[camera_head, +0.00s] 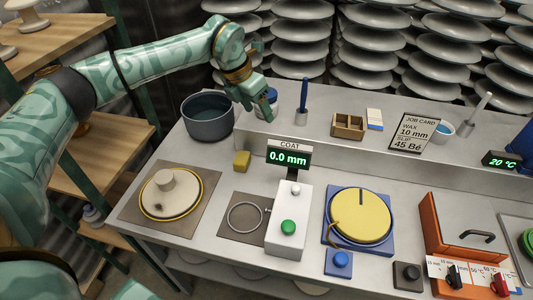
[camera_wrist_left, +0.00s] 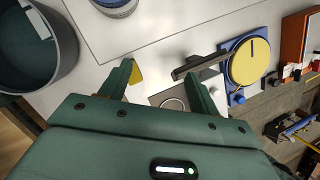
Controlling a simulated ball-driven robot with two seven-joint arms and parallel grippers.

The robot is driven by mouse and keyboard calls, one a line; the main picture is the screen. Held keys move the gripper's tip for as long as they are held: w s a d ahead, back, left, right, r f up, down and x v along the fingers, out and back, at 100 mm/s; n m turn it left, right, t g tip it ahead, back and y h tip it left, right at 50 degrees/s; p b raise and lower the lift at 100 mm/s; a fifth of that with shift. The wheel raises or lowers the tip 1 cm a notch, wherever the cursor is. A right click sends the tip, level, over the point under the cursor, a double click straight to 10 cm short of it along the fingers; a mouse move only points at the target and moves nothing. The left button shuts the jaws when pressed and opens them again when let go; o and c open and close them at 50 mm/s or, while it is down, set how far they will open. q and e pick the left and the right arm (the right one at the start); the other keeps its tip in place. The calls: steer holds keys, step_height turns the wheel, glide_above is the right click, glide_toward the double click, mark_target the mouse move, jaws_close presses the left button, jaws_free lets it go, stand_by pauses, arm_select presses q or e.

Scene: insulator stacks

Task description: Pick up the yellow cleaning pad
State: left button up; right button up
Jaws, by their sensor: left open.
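The yellow cleaning pad (camera_head: 242,161) is a small yellow block lying on the grey bench, between the dark pot and the COAT display. My left gripper (camera_head: 253,112) is above the back of the bench, beyond and above the pad, close to the pot and a white-and-blue jar. In the left wrist view my left gripper (camera_wrist_left: 160,76) has its fingers spread with nothing between them. There the pad (camera_wrist_left: 136,73) shows just beside the left finger, which hides part of it. My right gripper is in neither view.
A dark pot (camera_head: 208,121) stands left of the jar (camera_head: 268,103). The COAT display (camera_head: 289,155) rises right of the pad. A disc on a brown mat (camera_head: 133,206), a ring (camera_head: 245,217) and a yellow round plate (camera_head: 360,214) lie nearer the front. Bare bench surrounds the pad.

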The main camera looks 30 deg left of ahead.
arm_select(q)
steer(key=s+a+f+n+g+y, duration=0.1)
steer(key=s+a+n+g+y, duration=0.25)
steer(key=n, duration=0.25)
steer(key=b, duration=0.4)
glide_above(240, 160)
steer(key=shift+t+h, duration=0.35)
steer(key=shift+h, duration=0.1)
step_height(240, 160, down, 11)
steer(key=shift+s+f, duration=0.1)
steer(key=f+b, duration=0.2)
steer(key=f, duration=0.3)
steer(key=shift+w+f, duration=0.2)
steer(key=shift+r, duration=0.15)
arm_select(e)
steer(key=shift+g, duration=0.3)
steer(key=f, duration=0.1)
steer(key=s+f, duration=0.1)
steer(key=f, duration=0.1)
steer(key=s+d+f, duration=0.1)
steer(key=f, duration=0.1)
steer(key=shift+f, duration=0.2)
arm_select(q)
steer(key=c, duration=1.1)
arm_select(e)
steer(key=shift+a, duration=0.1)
